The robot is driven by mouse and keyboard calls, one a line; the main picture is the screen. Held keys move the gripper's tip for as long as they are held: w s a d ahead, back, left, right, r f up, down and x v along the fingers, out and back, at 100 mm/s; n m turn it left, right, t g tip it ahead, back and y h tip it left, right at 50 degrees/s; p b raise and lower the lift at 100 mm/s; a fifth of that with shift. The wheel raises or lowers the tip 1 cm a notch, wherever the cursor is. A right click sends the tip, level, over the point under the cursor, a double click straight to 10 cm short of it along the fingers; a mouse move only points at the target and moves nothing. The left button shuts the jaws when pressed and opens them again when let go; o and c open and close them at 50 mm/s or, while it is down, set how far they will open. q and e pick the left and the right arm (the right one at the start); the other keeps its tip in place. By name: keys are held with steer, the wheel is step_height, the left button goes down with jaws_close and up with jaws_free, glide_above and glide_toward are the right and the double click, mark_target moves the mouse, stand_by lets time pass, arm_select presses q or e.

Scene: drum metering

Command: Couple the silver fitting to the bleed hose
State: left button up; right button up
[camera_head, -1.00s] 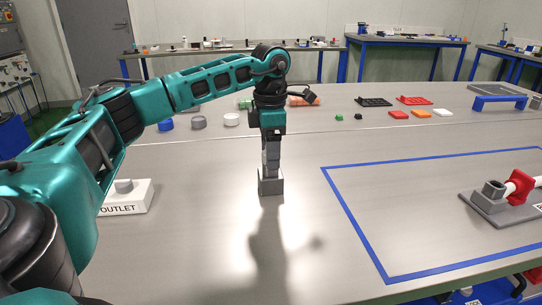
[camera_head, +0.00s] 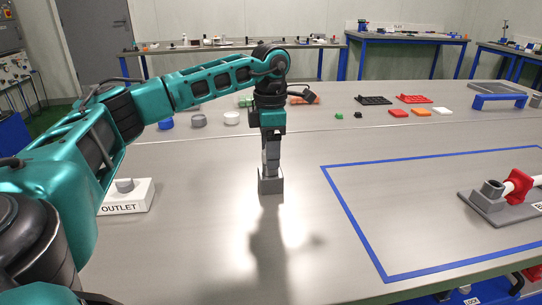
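My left gripper (camera_head: 270,183) points straight down over the bare table left of the blue outline. A grey block-like shape is at its lower end; I cannot tell whether this is only the fingers or a held part, or whether it touches the table. A small grey cylindrical piece (camera_head: 124,185) sits on top of the white block labelled OUTLET (camera_head: 126,201) at the left, partly behind my arm. At the right edge, a grey base (camera_head: 505,212) carries a grey square-ended piece (camera_head: 492,189), a white tube and a red part (camera_head: 517,187); its label is cut off. My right gripper is out of view.
A blue outlined area (camera_head: 350,215) on the table is empty except for the grey base at its right. Round caps (camera_head: 198,121), coloured blocks (camera_head: 398,113), black and red trays and a blue handle (camera_head: 500,100) lie along the back. The front middle is clear.

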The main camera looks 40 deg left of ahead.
arm_select(q)
jaws_close()
stand_by(0.4)
steer(key=shift+r, duration=0.1)
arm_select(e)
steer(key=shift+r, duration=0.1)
arm_select(q)
steer(key=shift+r+p, duration=1.2)
steer(key=shift+p, duration=0.15)
steer(key=shift+r+p, duration=0.8)
steer(key=shift+p, duration=0.05)
steer(key=shift+r+p, duration=0.3)
steer(key=shift+r, duration=0.05)
steer(key=shift+r+p, duration=0.5)
steer(key=shift+p, duration=0.05)
steer(key=shift+r, duration=0.1)
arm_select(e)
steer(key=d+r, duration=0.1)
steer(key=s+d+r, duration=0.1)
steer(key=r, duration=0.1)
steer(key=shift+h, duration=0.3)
